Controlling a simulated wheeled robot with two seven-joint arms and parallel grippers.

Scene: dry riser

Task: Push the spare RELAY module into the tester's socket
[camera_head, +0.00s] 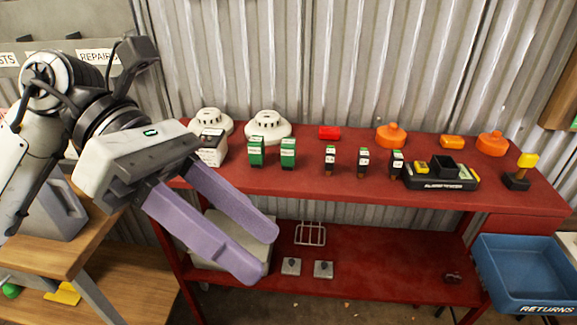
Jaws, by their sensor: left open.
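The black tester (441,184) stands on the red bench towards the right, with a dark raised block that looks like its socket and yellow parts on top. Two green modules with white labels, one left (256,152) and one right (288,153), stand upright at the middle left. Several narrow dark modules with white tops (363,162) stand between them and the tester. The labels are too small to read, so I cannot tell which is RELAY. My left gripper (262,250) is open and empty, in front of the bench's left part, apart from the modules. My right gripper is not in view.
White detectors (268,126), a red piece (329,132) and orange domes (391,136) line the back of the bench (340,187). A yellow-topped black piece (518,172) stands right of the tester. A blue RETURNS bin (525,270) is at lower right. The bench's front strip is clear.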

